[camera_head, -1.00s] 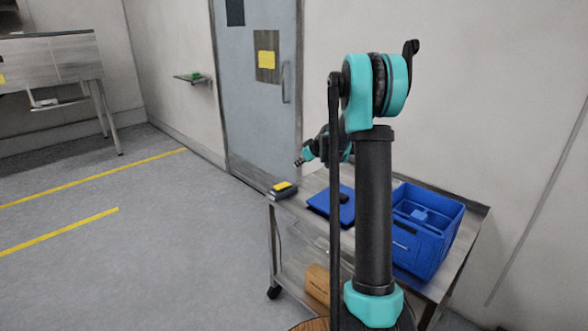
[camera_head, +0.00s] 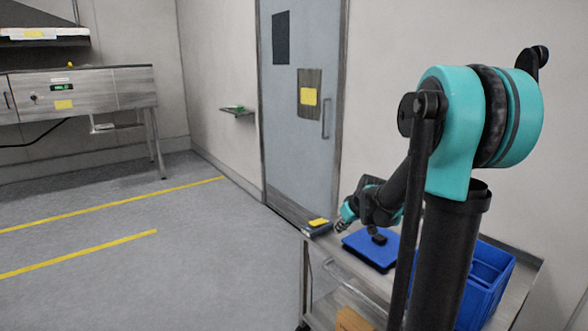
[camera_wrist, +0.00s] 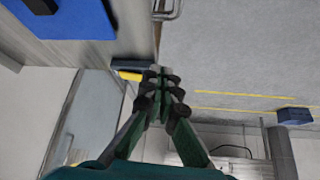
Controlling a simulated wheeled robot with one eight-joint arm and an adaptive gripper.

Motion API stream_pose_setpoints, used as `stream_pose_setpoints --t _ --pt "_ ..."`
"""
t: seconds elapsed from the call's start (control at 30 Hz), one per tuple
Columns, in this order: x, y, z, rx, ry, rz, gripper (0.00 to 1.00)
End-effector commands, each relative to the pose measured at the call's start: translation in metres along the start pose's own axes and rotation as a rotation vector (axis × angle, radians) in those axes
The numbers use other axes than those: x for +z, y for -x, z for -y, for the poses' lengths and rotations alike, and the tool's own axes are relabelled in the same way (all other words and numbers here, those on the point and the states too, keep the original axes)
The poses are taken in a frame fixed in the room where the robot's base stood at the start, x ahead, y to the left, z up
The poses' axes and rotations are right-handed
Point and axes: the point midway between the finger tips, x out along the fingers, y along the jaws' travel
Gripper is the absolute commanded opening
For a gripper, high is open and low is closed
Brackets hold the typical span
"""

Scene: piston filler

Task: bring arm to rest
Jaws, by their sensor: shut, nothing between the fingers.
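My teal and black arm stands at the right in the head view, bent at a high elbow. Its forearm reaches down to the left over the steel cart (camera_head: 322,262). My gripper (camera_head: 341,225) is small there, near the dark block with a yellow top (camera_head: 318,226) at the cart's left corner. In the wrist view my gripper (camera_wrist: 158,78) has its green and black fingers together with nothing between them. The same block (camera_wrist: 130,69) shows just left of the fingertips; I cannot tell the gap between them.
A blue flat case (camera_head: 370,249) with a dark piece and a blue crate (camera_head: 491,267) are on the cart, the crate partly behind my arm. A grey door (camera_head: 300,150) stands behind. A steel bench (camera_head: 90,95) is at far left. Floor at left is clear.

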Motion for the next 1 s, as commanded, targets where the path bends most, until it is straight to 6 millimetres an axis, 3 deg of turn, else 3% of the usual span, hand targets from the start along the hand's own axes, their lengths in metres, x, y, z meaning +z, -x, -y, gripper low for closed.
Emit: stream_pose_setpoints --t 0.03,0.2,0.4,0.5,0.7,1.0 --pt "0.023 0.011 0.012 0.009 -0.026 0.022 0.0" --pt "0.099 0.04 0.043 0.056 -0.133 0.094 0.0" --pt "0.19 0.064 0.071 0.128 -0.255 0.163 0.0" --pt "0.225 0.071 0.079 0.159 -0.302 0.186 0.0" --pt "0.261 0.077 0.086 0.195 -0.353 0.206 0.0" --pt "0.263 0.077 0.087 0.199 -0.358 0.208 0.0"
